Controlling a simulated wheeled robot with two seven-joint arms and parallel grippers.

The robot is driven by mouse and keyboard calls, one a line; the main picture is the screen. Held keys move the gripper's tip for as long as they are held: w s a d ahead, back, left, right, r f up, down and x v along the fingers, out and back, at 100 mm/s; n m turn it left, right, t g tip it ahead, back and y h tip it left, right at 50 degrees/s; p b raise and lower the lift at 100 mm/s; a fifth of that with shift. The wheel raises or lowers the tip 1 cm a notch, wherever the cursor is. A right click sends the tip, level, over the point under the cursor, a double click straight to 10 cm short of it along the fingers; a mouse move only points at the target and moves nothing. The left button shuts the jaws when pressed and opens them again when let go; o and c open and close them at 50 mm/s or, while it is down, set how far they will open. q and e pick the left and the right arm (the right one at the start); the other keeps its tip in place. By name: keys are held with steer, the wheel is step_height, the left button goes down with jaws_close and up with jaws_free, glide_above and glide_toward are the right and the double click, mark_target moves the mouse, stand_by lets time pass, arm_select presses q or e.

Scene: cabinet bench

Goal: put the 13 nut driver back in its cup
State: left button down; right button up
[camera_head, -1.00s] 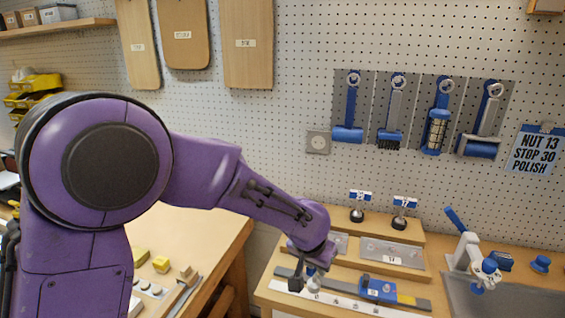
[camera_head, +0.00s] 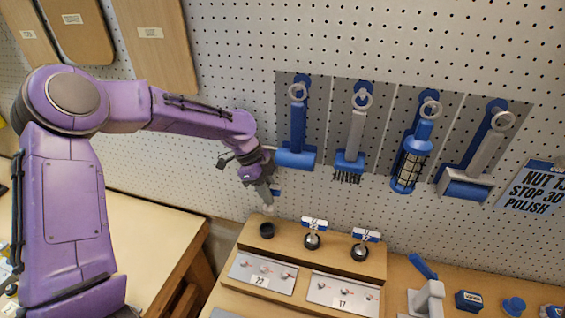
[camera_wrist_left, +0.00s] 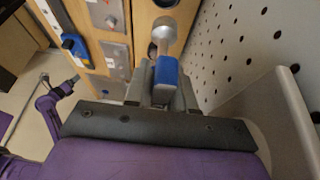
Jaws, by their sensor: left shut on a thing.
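My left gripper (camera_head: 262,186) is raised near the pegboard, left of the hanging tools. It is shut on the nut driver (camera_wrist_left: 167,72), whose blue handle sits between the fingers in the left wrist view.
Two more drivers with blue-and-white tags, one (camera_head: 312,241) and another (camera_head: 360,253), stand in cups to the right. Metal plates (camera_head: 262,273) lie in front. A card (camera_head: 533,188) reads NUT 13, STOP 30, POLISH.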

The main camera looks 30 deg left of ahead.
mark_target(265, 207)
arm_select(q)
steer(key=shift+w+a+r, duration=0.1)
steer(key=shift+r, duration=0.25)
steer(key=shift+s+f, duration=0.25)
steer(key=shift+s, duration=0.05)
steer(key=f, duration=0.1)
steer(key=s+f, duration=0.1)
steer(key=shift+s+a+f, duration=0.15)
steer(key=shift+s+f, duration=0.05)
steer(key=shift+f, duration=0.2)
steer(key=f, duration=0.1)
steer(key=w+f+b, duration=0.1)
steer(key=f, duration=0.1)
steer(key=shift+w+f, duration=0.3)
steer(key=shift+w, duration=0.05)
steer(key=shift+s+b, duration=0.15)
steer(key=shift+b, duration=0.15)
steer(key=shift+s+r, duration=0.1)
steer(key=shift+s, duration=0.25)
steer(key=shift+w, duration=0.25)
steer(key=shift+s+p, duration=0.25)
steer(key=shift+p, duration=0.05)
arm_select(e)
steer(key=shift+s+f, duration=0.25)
steer(key=shift+s, duration=0.4)
